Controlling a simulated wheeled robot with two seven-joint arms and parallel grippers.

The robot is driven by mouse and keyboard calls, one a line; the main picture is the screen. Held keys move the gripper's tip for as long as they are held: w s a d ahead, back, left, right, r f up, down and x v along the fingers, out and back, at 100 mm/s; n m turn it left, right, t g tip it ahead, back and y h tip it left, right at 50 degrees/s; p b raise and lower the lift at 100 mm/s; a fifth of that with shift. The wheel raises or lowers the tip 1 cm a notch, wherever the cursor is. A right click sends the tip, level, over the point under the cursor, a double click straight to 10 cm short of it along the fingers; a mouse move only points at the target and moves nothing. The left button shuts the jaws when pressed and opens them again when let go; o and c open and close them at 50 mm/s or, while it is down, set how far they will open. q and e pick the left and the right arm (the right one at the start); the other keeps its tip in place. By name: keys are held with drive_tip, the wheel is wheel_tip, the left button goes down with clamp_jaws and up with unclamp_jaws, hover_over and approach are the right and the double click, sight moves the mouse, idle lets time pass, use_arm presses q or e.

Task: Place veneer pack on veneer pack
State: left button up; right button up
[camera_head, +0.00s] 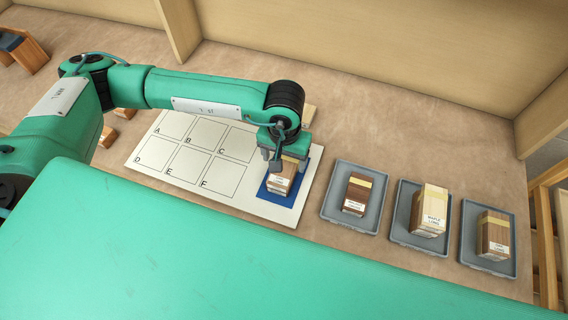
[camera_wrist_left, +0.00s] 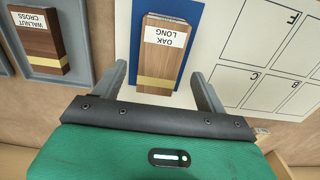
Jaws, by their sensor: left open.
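A veneer pack labelled OAK LONG (camera_wrist_left: 165,40) has a yellow band. It stands on the blue mat (camera_head: 292,200) at the right of the white board; it also shows in the head view (camera_head: 283,183). My left gripper (camera_head: 275,160) is open just over this pack. In the left wrist view my left gripper (camera_wrist_left: 160,78) has one finger on each side of the pack's near end. A dark WALNUT CROSS pack (camera_head: 356,194) lies in a grey tray; it also shows in the left wrist view (camera_wrist_left: 38,42). My right gripper is out of view.
A MAPLE LONG pack (camera_head: 430,212) and another brown pack (camera_head: 493,235) lie in grey trays farther right. The white board (camera_head: 160,160) has marked cells A to F. Wooden blocks (camera_head: 106,137) lie at the left. A wooden wall (camera_head: 370,40) closes the back.

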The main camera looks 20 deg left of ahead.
use_arm(q)
wheel_tip(320, 180, up, 9)
drive_tip(key=b, duration=0.2)
drive_tip(key=shift+b, duration=0.35)
